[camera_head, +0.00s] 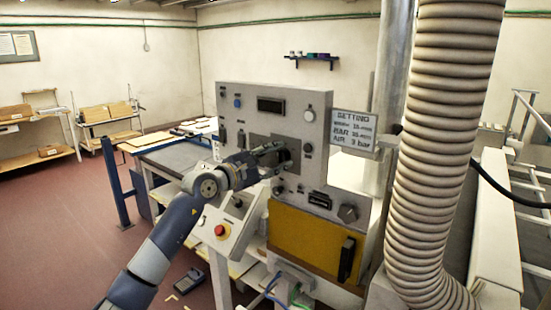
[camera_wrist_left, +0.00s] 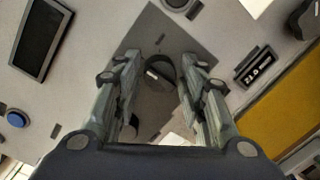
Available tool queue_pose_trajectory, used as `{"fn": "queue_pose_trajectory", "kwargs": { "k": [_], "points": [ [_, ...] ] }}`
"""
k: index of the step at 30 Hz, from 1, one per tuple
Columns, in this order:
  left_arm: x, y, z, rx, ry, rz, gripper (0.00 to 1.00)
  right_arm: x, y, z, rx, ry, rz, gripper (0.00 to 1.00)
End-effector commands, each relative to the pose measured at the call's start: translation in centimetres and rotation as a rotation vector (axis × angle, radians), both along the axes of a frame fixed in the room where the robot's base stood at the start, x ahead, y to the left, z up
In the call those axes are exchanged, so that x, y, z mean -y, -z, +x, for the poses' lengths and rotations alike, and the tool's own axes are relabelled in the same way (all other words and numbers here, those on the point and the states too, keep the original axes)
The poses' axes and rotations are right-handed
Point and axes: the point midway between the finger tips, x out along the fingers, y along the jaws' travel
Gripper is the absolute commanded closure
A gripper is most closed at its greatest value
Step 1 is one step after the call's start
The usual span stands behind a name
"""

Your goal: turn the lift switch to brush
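A grey control panel (camera_head: 233,112) stands in the middle of the head view. A dark round knob with a pale pointer mark sits on its darker grey plate; in the left wrist view the knob (camera_wrist_left: 160,72) shows between my fingers. I take it for the lift switch; its labels are not legible. My left gripper (camera_head: 280,153) reaches the panel from the left. In the left wrist view my left gripper (camera_wrist_left: 161,62) is open, one finger on each side of the knob, with gaps showing. Whether the fingertips touch the plate is unclear. My right gripper is not in view.
Below is a yellow door (camera_head: 310,238) with a black handle. A sign (camera_head: 353,130) hangs right of the panel, beside a thick ribbed hose (camera_head: 440,130). A sloped box with a red button (camera_head: 219,230) stands below my arm. Open floor (camera_head: 60,220) lies left.

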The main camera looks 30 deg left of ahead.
Motion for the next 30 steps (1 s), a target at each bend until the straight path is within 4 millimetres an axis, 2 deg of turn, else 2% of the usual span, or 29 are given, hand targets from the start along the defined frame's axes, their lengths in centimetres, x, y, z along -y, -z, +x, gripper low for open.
{"fn": "queue_pose_trajectory", "kwargs": {
  "k": [1,3,17,30],
  "points": [
    [-0.01,-0.01,-0.02,0.000,0.000,0.000,0.82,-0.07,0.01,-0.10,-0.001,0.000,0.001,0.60],
    [-0.01,0.01,-0.02,0.000,0.000,0.000,0.94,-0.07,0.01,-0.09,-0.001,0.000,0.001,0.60],
    [-0.02,0.08,-0.03,-0.006,0.000,-0.073,0.94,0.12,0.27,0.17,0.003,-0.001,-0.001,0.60],
    [-0.04,0.07,-0.01,-0.036,0.000,-0.433,0.94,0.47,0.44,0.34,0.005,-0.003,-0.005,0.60]
  ]
}}
